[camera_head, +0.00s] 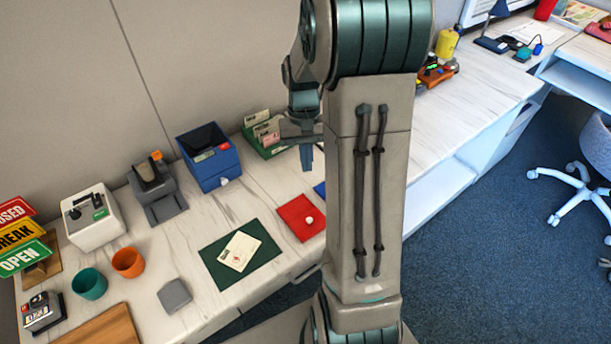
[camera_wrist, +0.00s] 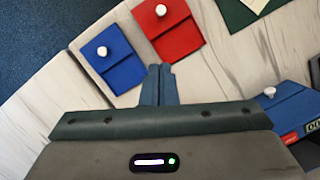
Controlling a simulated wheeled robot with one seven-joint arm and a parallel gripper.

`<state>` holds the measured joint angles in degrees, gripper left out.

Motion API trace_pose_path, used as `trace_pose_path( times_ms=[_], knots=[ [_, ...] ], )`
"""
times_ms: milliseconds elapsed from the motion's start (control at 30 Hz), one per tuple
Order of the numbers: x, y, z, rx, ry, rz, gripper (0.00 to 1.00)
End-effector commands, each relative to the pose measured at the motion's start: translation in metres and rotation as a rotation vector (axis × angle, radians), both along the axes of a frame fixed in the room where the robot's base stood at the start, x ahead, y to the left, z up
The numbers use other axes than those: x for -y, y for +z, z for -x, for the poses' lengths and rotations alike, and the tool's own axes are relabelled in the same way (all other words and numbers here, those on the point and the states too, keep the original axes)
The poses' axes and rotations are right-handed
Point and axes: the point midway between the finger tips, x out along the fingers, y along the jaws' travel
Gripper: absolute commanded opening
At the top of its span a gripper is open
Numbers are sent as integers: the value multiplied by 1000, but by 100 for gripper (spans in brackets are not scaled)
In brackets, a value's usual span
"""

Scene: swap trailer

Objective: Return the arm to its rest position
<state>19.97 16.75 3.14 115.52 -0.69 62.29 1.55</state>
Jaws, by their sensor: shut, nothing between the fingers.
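My arm stands upright across the middle of the head view and bends over at the top. My gripper (camera_head: 307,158) hangs from it, pointing down above the counter near the green card tray. In the wrist view my gripper (camera_wrist: 160,72) shows its two blue fingers together, with nothing between them. Below and beyond the fingertips lie a red flat piece (camera_wrist: 173,30) and a blue flat piece (camera_wrist: 112,60), each with a white knob. The fingers appear apart from both. My arm hides part of the counter in the head view.
The marble counter (camera_head: 215,220) holds a blue box (camera_head: 208,160), a green card tray (camera_head: 262,140), a dark green mat (camera_head: 225,268) with a card, a white machine (camera_head: 92,218), and teal (camera_head: 89,283) and orange (camera_head: 128,262) cups. A chair (camera_head: 590,170) stands at right over open blue floor.

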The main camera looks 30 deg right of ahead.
Motion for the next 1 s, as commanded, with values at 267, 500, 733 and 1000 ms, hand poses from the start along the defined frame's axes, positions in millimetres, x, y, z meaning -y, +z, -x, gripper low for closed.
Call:
trace_pose_path(
  times_ms=[267,500,733,1000],
  knots=[
    [-1,10,-2,-1,4,0,0],
    [-20,32,9,63,44,24,0],
    [-59,69,45,209,132,63,0],
    [-95,93,95,385,230,84,0]
  ],
)
